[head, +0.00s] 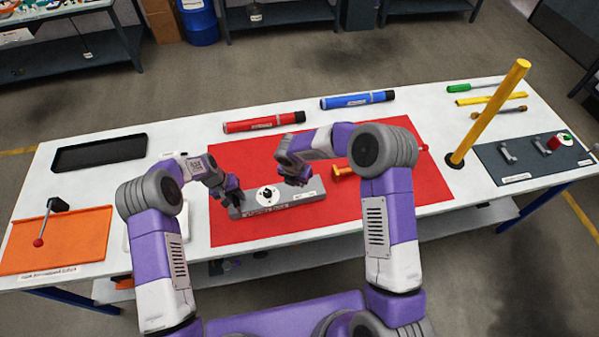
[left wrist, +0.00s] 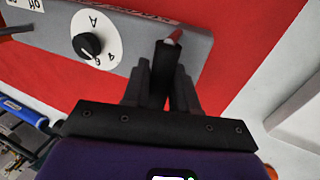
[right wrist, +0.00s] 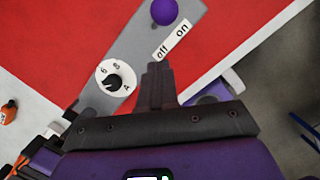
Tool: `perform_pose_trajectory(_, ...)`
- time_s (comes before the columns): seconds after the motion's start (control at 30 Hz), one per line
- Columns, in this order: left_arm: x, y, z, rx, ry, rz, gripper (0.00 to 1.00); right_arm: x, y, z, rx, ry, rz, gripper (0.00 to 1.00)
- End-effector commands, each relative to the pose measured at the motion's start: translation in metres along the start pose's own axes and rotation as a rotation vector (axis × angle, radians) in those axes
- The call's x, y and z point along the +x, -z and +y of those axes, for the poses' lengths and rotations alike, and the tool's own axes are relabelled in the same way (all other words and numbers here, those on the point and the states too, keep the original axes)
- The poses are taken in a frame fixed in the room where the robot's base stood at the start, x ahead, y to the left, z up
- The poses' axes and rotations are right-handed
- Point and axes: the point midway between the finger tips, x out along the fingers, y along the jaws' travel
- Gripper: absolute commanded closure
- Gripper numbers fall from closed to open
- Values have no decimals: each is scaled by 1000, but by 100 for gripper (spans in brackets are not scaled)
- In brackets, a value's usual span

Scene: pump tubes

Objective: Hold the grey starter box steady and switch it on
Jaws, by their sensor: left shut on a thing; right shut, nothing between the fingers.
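The grey starter box (head: 282,209) lies on the red mat. Its white dial with a black knob (head: 267,196) shows in the left wrist view (left wrist: 88,46) and the right wrist view (right wrist: 114,82). My left gripper (head: 232,190) is shut at the box's left end, around a dark upright part with a reddish tip (left wrist: 174,40). My right gripper (head: 301,179) is shut and empty over the right part of the box. In the right wrist view, its fingertips (right wrist: 157,68) are beside the off/on label (right wrist: 173,40).
The red mat (head: 225,155) has bare room around the box. An orange-handled tool (head: 343,171) lies to the right. Red (head: 263,123) and blue (head: 357,100) cylinders lie behind. A yellow post (head: 490,110) stands at right, and an orange plate (head: 60,240) lies at left.

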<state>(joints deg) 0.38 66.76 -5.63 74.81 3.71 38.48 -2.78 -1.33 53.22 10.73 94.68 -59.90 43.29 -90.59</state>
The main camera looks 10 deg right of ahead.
Motion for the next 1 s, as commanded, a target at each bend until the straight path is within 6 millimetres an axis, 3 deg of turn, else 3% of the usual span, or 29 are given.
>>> perform_pose_trajectory(0.1,0,0,0,0,0,1,100,-18,2,25,-288,134,-65,100)
perform_pose_trajectory(0.3,0,0,0,0,0,1,100,-55,10,53,-667,358,-117,100)
perform_pose_trajectory(0.57,0,0,0,0,0,1,100,-85,19,68,-886,519,-117,100)
perform_pose_trajectory(0.77,0,0,0,1,0,1,100,-73,15,61,-907,538,-111,100)
perform_pose_trajectory(1.0,0,0,0,1,0,1,100,-29,0,42,-906,536,-110,100)
